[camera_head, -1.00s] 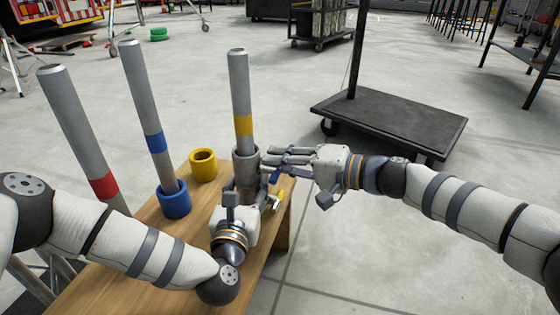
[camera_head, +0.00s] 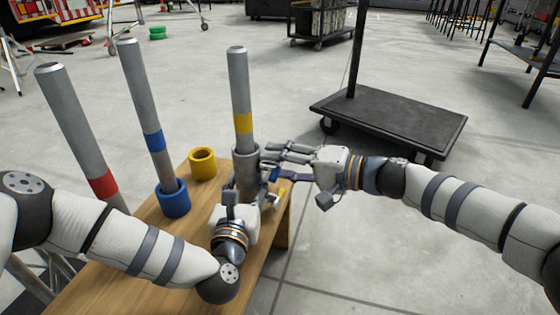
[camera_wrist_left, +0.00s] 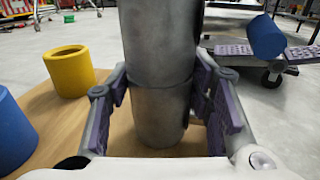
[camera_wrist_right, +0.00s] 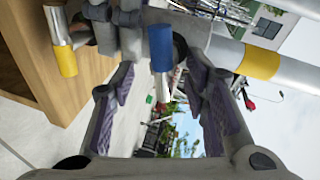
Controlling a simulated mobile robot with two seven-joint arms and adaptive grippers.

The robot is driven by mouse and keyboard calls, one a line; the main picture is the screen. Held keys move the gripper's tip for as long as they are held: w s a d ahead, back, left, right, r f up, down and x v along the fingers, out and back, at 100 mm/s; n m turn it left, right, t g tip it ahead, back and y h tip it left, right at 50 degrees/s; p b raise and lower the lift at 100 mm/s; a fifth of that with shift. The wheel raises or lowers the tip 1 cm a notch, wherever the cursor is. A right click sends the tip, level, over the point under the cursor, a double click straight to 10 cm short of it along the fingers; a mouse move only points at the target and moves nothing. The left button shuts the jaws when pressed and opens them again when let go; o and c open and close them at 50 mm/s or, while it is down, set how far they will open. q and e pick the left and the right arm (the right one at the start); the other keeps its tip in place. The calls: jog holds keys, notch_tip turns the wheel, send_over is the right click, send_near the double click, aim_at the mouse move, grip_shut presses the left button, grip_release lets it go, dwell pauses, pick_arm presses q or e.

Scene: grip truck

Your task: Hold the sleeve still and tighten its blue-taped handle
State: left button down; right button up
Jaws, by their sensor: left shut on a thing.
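The grey metal sleeve (camera_head: 246,160) stands upright around the foot of a pole with a yellow band (camera_head: 242,123). My left gripper (camera_wrist_left: 165,105) is shut on the sleeve, one purple pad on each side. The blue-taped handle (camera_wrist_right: 161,48) sticks out from the sleeve's side, with a bare metal end. My right gripper (camera_head: 285,163) is open beside the sleeve. In the right wrist view the handle lies between its spread fingers, apart from both pads. A yellow-taped handle (camera_wrist_right: 63,45) sits lower on the sleeve, outside the right fingers.
A blue collar (camera_head: 174,199) holds a blue-banded pole (camera_head: 150,115) on the wooden bench (camera_head: 112,285). An empty yellow collar (camera_head: 203,164) stands behind it. A red-banded pole (camera_head: 80,135) is at the left. A black cart (camera_head: 395,118) stands behind my right arm.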

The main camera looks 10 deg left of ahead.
pick_arm(q)
jog(key=shift+r, duration=0.1)
pick_arm(e)
jog(key=shift+r, duration=0.15)
jog(key=v, duration=1.2)
pick_arm(q)
jog(key=c, duration=0.7)
grip_release()
